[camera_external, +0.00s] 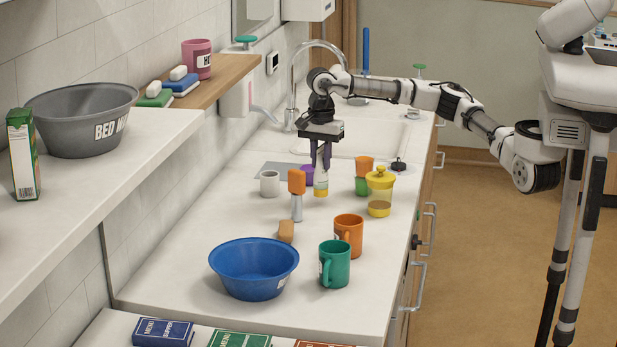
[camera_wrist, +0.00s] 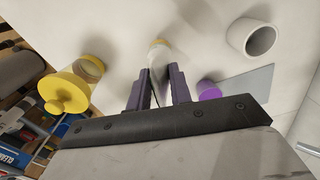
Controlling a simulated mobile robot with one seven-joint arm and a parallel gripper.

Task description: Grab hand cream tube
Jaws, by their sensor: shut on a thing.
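The hand cream tube (camera_external: 321,182) is pale with a yellow lower end. It is upright at the counter, below the faucet side of the sink. My gripper (camera_external: 320,164) points down from above and is shut on its upper part. In the wrist view the tube (camera_wrist: 158,52) shows between the two purple-grey fingers of my gripper (camera_wrist: 159,76). The fingers hide part of the tube. I cannot tell if its lower end touches the counter.
A yellow-lidded jar (camera_external: 379,193), an orange-topped green item (camera_external: 362,184), an orange-handled item (camera_external: 297,190), a white cup (camera_external: 269,184) and a purple item (camera_external: 307,174) stand close by. A blue bowl (camera_external: 254,268) and two mugs are nearer the camera.

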